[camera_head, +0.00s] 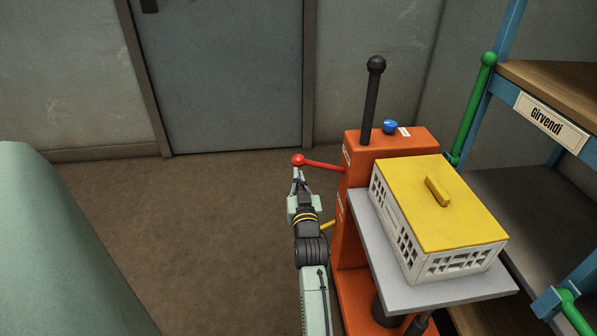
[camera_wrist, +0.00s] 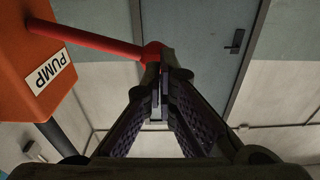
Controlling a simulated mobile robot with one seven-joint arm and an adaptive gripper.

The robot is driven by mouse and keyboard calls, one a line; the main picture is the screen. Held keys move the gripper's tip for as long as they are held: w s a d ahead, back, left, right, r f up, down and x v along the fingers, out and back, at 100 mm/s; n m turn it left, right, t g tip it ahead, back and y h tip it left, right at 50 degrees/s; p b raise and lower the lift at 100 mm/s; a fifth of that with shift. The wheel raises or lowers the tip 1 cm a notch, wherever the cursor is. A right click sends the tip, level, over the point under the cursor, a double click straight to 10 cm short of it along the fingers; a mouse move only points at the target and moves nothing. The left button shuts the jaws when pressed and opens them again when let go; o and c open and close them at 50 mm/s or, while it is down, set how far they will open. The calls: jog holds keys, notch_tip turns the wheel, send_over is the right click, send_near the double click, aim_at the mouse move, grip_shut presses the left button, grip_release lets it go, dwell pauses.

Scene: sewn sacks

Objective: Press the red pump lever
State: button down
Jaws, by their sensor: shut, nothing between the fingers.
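The red pump lever (camera_head: 322,165) sticks out to the left from the upper part of the orange lift (camera_head: 357,235) and ends in a round red knob (camera_head: 298,160). In the wrist view the lever (camera_wrist: 95,40) runs from the orange housing beside a "PUMP" label (camera_wrist: 50,71) to its knob (camera_wrist: 154,50). My gripper (camera_head: 298,175) is shut and empty, its fingertips just below the knob in the head view. In the wrist view the fingertips (camera_wrist: 160,70) overlap the lower edge of the knob; I cannot tell whether they touch it.
A white crate with a yellow lid (camera_head: 450,210) stands on the lift's grey platform (camera_head: 400,293). A black upright handle (camera_head: 371,105) and a blue knob (camera_head: 390,126) are on top. A shelf labelled "Girvendi" (camera_head: 552,122) stands right. The floor (camera_head: 200,220) to the left is clear.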

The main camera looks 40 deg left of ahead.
jog(key=b+v, duration=0.1)
jog(key=v, duration=0.7)
jog(key=shift+w+f, duration=0.15)
jog(key=shift+f, duration=0.2)
jog(key=shift+d, duration=0.1)
